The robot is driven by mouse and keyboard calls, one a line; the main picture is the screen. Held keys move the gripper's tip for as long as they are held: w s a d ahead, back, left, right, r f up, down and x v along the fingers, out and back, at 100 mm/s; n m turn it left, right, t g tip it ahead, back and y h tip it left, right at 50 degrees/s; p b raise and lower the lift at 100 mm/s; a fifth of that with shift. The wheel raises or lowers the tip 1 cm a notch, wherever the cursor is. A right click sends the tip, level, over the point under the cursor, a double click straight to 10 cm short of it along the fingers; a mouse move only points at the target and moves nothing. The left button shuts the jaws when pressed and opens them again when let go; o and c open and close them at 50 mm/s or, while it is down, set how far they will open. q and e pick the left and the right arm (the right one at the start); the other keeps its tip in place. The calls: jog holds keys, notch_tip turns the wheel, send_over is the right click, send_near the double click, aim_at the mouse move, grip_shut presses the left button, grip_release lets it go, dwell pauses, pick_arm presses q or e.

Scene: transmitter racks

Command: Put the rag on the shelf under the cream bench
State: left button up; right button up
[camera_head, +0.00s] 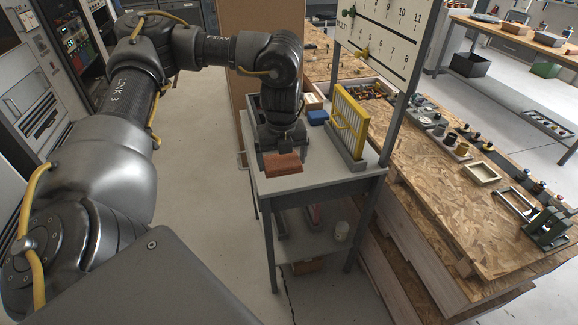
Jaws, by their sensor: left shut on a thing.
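My left gripper (281,150) reaches in from the left over a pale-topped bench (321,180) with grey legs. It is shut on the rag (284,166), a folded orange-brown cloth near the bench's front left part. I cannot tell whether the rag touches the top. Under this bench is a lower shelf (308,244). The bench top hides part of the shelf. My right gripper is not in view.
On the bench top are a yellow slotted rack (349,122) and a blue item (318,117). A chipboard worktable (450,205) with small parts stands close on the right. Equipment racks (75,45) stand at the left. Floor (200,225) left of the bench is clear.

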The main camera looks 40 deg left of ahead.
pick_arm(q)
jog(key=w+a+f, duration=0.2)
jog(key=w, duration=0.1)
jog(key=w+a+f+b, duration=0.1)
jog(key=w+a+f, duration=0.2)
jog(key=w+a+f+b, duration=0.1)
jog(key=w+a+f, duration=0.1)
jog(key=w+f, duration=0.1)
jog(key=shift+a+f, duration=0.15)
jog(key=shift+a, duration=0.25)
jog(key=shift+w+a+f, duration=0.25)
jog(key=shift+w+f, duration=0.1)
jog(key=shift+f, duration=0.05)
jog(key=shift+w+a+f, duration=0.15)
jog(key=shift+f, duration=0.15)
notch_tip(320, 180, down, 2)
jog(key=shift+f, duration=0.55)
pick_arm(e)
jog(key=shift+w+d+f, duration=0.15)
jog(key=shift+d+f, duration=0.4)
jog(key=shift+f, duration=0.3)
pick_arm(q)
jog(key=o, duration=1)
jog(key=shift+f, duration=0.1)
jog(key=shift+c, duration=0.2)
